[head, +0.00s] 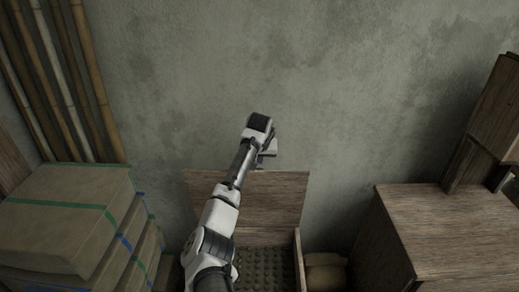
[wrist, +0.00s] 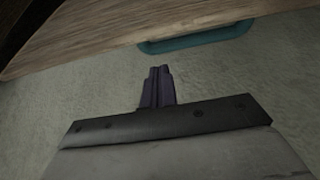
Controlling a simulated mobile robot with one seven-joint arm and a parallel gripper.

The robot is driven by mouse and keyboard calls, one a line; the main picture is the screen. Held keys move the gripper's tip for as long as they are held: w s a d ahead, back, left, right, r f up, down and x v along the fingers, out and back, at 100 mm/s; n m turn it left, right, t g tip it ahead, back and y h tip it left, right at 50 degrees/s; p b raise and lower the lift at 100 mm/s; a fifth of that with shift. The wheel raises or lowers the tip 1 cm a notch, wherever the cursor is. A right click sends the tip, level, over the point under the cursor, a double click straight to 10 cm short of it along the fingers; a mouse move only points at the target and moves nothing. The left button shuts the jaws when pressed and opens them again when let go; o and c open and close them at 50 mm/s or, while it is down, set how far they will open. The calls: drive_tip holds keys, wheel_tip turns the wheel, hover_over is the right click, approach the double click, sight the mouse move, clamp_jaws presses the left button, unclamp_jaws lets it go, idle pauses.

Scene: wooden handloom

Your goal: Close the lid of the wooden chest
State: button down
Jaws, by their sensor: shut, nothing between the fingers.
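The wooden chest (head: 298,262) stands against the wall at the bottom middle of the head view. Its lid (head: 275,205) is open and stands raised at the back of the chest. My arm crosses in front of the lid and hides part of it. My gripper (head: 265,158) is at the lid's top edge, near the wall; its fingertips are hard to make out there. In the wrist view my gripper (wrist: 160,72) is shut and empty. A wooden surface (wrist: 110,35), which looks like the lid, lies beyond the fingertips with a teal handle-like bar (wrist: 197,38) at its edge. I see a gap between them.
Stacked boxes (head: 65,215) with green and blue straps stand at left, below bamboo poles (head: 90,80). A wooden cabinet (head: 450,225) stands at right. A tan sack-like thing (head: 325,272) lies between chest and cabinet. The wall above is bare.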

sight(260, 176)
drive_tip(key=shift+s+f+p, duration=0.1)
drive_tip(key=shift+s+p, duration=0.6)
drive_tip(key=shift+s, duration=1.15)
drive_tip(key=shift+s+f, duration=0.1)
